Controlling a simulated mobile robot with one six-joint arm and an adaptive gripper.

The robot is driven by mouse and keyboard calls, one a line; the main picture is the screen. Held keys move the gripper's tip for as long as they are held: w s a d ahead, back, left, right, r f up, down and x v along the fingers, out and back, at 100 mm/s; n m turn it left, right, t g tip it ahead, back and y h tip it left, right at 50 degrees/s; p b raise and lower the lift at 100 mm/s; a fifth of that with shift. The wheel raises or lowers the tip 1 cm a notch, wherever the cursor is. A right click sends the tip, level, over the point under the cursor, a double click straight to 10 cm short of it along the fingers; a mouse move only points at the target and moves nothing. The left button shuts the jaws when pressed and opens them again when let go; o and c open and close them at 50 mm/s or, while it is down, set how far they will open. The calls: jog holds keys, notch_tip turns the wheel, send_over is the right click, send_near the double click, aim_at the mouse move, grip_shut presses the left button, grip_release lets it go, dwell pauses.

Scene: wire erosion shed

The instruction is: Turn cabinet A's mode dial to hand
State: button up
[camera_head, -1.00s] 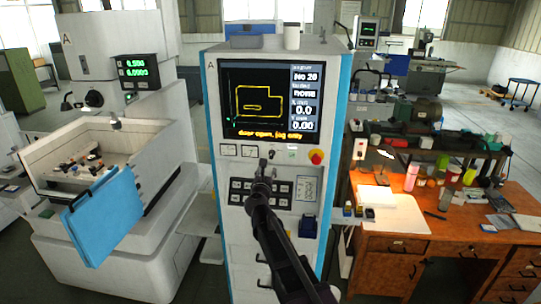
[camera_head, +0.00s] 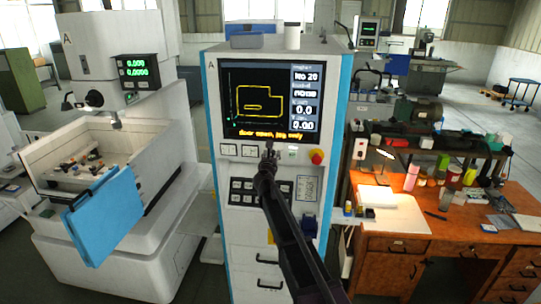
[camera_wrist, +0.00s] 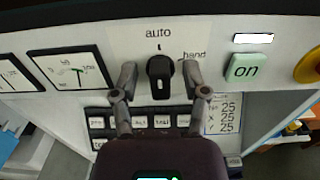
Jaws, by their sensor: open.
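Cabinet A (camera_head: 240,270) is the white and blue cabinet with the screen, marked "A" at its top left. Its mode dial (camera_wrist: 160,88) is a black knob in the wrist view, standing lengthwise in line with the "auto" mark above it. The "hand" label (camera_wrist: 194,56) is up and to the right of the knob, partly covered by a finger. My gripper (camera_wrist: 158,73) is open, with one finger on each side of the knob; contact cannot be told. In the head view my gripper (camera_head: 268,152) is just below the screen and hides the dial.
The green "on" button (camera_wrist: 243,68) is right of the dial, with a red knob (camera_head: 317,157) beyond it. The screen (camera_head: 270,101) reads "door open, jog only".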

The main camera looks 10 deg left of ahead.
jog(key=shift+w, duration=0.15)
grip_shut()
jog(key=shift+m, duration=0.3)
jog(key=m, duration=0.6)
jog(key=shift+d, duration=0.15)
jog(key=m, duration=0.3)
jog(key=shift+f+m, duration=0.1)
jog(key=shift+m, duration=2.1)
grip_release()
jog(key=shift+d+f, duration=0.1)
